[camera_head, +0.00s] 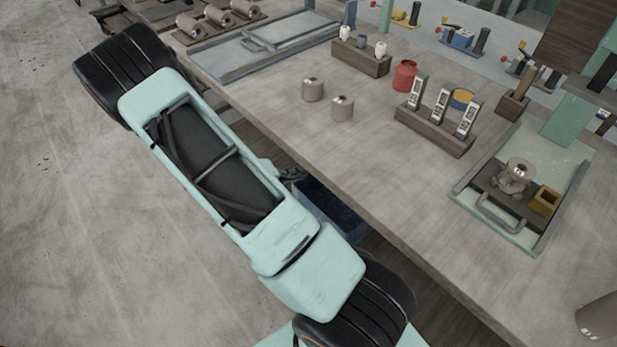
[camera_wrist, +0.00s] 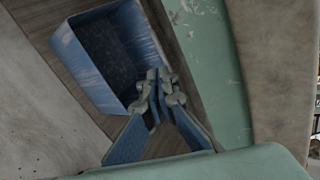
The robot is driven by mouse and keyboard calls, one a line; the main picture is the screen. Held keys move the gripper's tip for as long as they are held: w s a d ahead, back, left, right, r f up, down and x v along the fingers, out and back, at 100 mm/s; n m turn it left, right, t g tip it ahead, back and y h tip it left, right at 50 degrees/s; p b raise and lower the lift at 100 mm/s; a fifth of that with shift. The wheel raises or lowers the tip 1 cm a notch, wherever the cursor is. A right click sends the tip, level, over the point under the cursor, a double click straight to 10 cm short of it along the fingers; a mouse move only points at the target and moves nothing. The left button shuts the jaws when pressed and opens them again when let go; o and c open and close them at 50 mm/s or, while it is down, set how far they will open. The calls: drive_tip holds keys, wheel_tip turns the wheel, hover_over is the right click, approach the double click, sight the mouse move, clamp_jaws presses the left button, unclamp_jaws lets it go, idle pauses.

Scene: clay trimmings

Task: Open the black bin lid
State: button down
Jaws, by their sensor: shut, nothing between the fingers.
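A blue bin (camera_wrist: 72,62) with a dark, speckled interior shows in the wrist view, just ahead and left of my gripper. It also shows in the head view (camera_head: 335,212), low beside the table's front edge and partly hidden by my arm. No separate black lid can be made out; the dark area within the bin's rim looks like its inside. My gripper (camera_wrist: 159,80) is shut and empty, its fingertips together beside the bin's right end. Whether they touch the rim, I cannot tell. In the head view my arm covers most of the gripper.
The workbench (camera_head: 270,120) is right of my arm. It holds two metal cylinders (camera_head: 313,89), a red pot (camera_head: 404,75), a wooden rack (camera_head: 435,130) and a green-based press (camera_head: 515,190). A green post (camera_wrist: 205,70) stands close to the fingers' right. Floor at left is clear.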

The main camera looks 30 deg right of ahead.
drive_tip(key=a+f+m+h+b, duration=0.45)
drive_tip(key=f+m+b, duration=0.5)
drive_tip(key=m, duration=0.65)
drive_tip(key=w+d+r+b, duration=0.1)
drive_tip(key=d+r+b, duration=0.1)
drive_tip(key=d, duration=0.9)
drive_tip(key=shift+w+r+t+y+b, duration=0.3)
drive_tip(key=shift+r+y+b, duration=0.05)
drive_tip(key=shift+b, duration=0.45)
drive_tip(key=shift+d, duration=0.1)
